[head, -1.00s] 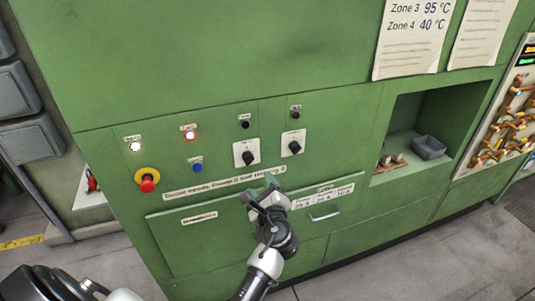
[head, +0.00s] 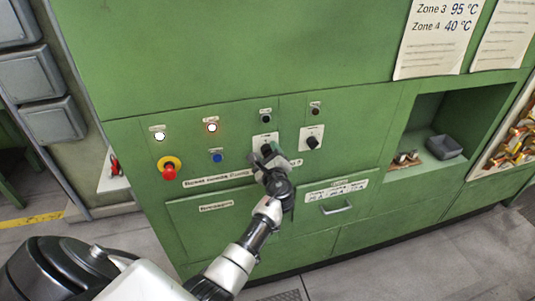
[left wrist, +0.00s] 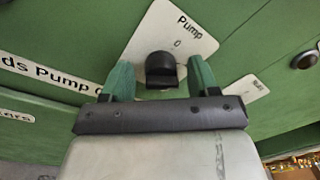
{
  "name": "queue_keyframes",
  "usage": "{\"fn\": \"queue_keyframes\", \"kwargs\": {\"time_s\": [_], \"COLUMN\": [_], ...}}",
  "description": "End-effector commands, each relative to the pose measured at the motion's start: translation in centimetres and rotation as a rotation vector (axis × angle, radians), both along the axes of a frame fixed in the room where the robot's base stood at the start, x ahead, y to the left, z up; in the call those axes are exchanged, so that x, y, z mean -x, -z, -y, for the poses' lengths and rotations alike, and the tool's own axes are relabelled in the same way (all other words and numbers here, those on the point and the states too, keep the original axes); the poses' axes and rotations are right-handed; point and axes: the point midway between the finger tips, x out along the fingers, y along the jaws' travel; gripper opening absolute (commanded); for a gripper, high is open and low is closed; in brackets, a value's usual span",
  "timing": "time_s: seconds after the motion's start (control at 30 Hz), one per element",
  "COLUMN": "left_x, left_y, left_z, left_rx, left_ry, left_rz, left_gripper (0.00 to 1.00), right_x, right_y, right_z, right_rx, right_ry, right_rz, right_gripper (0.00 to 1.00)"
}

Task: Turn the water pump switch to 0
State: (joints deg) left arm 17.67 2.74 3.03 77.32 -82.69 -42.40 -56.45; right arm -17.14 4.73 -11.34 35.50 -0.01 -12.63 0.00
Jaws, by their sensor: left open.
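The water pump switch is a black rotary knob (left wrist: 161,69) on a white plate marked "Pump" and "0" (left wrist: 185,35) in the left wrist view. In the head view its plate (head: 265,138) is partly covered by my gripper. My left gripper (left wrist: 160,80) is open, with one green finger on each side of the knob's lower part in the picture. I cannot tell whether the fingers touch the knob. In the head view my left gripper (head: 268,156) is in front of the panel at the pump plate. My right gripper is not in view.
A second black knob (head: 312,142) on a white plate is just right of the pump switch. A red emergency button (head: 169,171), a blue button (head: 217,157) and lit lamps are to the left. A drawer handle (head: 336,208) sits below right.

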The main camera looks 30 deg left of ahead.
Motion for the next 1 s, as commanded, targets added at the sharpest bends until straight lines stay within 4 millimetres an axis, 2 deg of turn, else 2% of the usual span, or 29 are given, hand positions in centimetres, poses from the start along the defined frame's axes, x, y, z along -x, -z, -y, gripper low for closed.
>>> {"fn": "queue_keyframes", "kwargs": {"time_s": [0.07, 0.1, 0.4, 0.67, 0.87, 1.0], "left_x": [0.0, 0.0, 0.0, 0.1, 0.1, 0.1], "left_y": [0.0, 0.0, 0.0, 0.3, 0.6, 0.9], "left_z": [0.0, 0.0, 0.0, 0.0, 0.0, 0.0], "left_rx": [0.000, 0.000, 0.000, 0.020, 0.083, 0.154], "left_ry": [0.000, 0.000, 0.000, -0.001, -0.001, -0.001], "left_rz": [0.000, 0.000, 0.000, 0.022, 0.098, 0.182], "left_gripper": [0.60, 0.57, 0.13, 0.13, 0.13, 0.13], "right_x": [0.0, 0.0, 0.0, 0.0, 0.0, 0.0], "right_y": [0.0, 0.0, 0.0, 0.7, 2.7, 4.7], "right_z": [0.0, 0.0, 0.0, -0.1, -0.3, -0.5], "right_rx": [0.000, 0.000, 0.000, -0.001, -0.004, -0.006], "right_ry": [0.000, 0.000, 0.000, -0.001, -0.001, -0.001], "right_rz": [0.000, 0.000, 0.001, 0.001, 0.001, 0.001], "right_gripper": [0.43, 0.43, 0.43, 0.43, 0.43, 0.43]}}
